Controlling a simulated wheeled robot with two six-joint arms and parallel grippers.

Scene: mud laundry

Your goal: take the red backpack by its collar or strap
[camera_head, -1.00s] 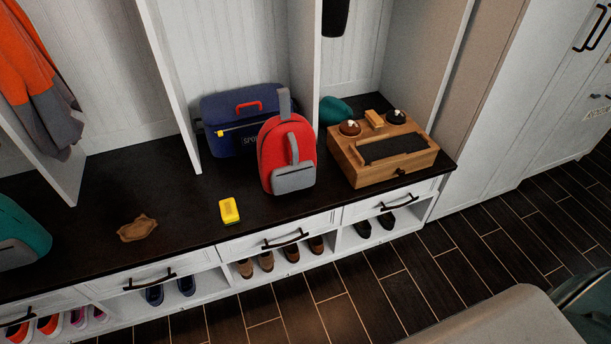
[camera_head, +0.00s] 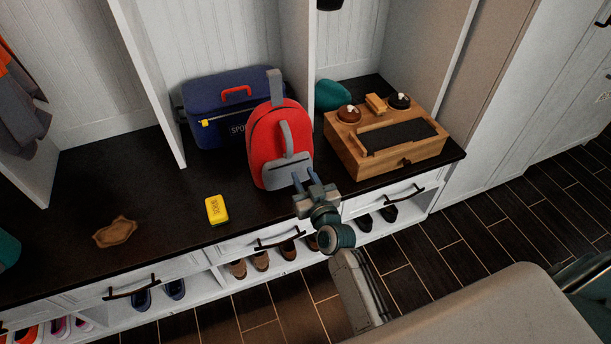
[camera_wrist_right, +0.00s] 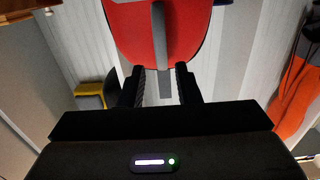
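The red backpack (camera_head: 264,143) stands upright on the dark bench top. A grey loop (camera_head: 275,87) sticks up from its top and a grey strap (camera_head: 287,138) runs down its front above a grey pocket. My right gripper (camera_head: 304,178) is in front of the pocket's lower right side, its fingers apart and pointing toward the backpack. In the right wrist view, the red backpack (camera_wrist_right: 125,32) and its grey strap (camera_wrist_right: 161,40) appear beyond the open fingers (camera_wrist_right: 160,88), with nothing visibly gripped. I cannot tell if the fingers touch the pocket. My left gripper is not in view.
A blue sports bag (camera_head: 213,118) stands behind the backpack's left side. A wooden box (camera_head: 368,158) is close on its right. A yellow block (camera_head: 217,209) and a brown rag (camera_head: 115,232) lie on the bench (camera_head: 160,200). Cubby dividers rise behind.

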